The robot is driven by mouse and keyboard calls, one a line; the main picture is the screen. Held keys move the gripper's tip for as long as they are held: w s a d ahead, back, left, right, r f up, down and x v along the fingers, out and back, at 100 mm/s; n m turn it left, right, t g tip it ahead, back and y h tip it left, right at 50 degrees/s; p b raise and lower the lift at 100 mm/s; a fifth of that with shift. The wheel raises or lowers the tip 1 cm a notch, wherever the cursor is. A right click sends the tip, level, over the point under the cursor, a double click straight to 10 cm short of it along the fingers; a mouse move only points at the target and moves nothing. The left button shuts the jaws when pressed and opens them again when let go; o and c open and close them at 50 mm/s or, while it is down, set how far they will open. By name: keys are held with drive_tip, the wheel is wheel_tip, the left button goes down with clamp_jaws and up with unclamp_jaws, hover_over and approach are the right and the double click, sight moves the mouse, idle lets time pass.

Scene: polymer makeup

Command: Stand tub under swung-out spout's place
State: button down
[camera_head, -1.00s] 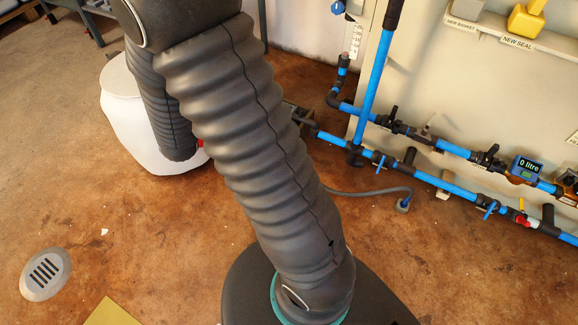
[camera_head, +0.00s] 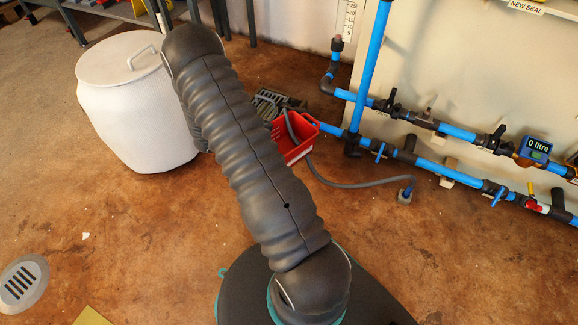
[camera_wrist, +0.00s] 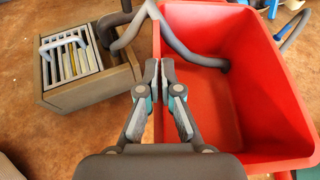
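The red tub (camera_wrist: 195,115) fills the right of the wrist view, open side up. In the head view the tub (camera_head: 302,128) shows partly behind my arm, at the foot of the pipe panel. My gripper (camera_wrist: 160,80) is at the tub's left wall, one finger on each side of the rim, closed down on it. I cannot tell whether the tub touches the floor. A grey hose (camera_wrist: 190,52) crosses the rim and dips inside the tub. I cannot pick out a spout in either view. In the head view my gripper is hidden by my arm.
A grated drain box (camera_wrist: 80,85) stands just left of the tub. A white lidded barrel (camera_head: 135,110) stands further left. Blue pipes with valves (camera_head: 440,180) run low along the panel at right.

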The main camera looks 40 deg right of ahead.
drive_tip(key=b, duration=0.2)
approach(284, 145)
drive_tip(key=w+d+f, duration=0.4)
drive_tip(key=f, duration=0.3)
drive_tip(key=x, duration=0.4)
drive_tip(key=shift+s+d+r+b, duration=0.15)
drive_tip(key=shift+s+d+b, duration=0.1)
drive_tip(key=shift+b, duration=0.1)
drive_tip(key=c, duration=1.3)
unclamp_jaws()
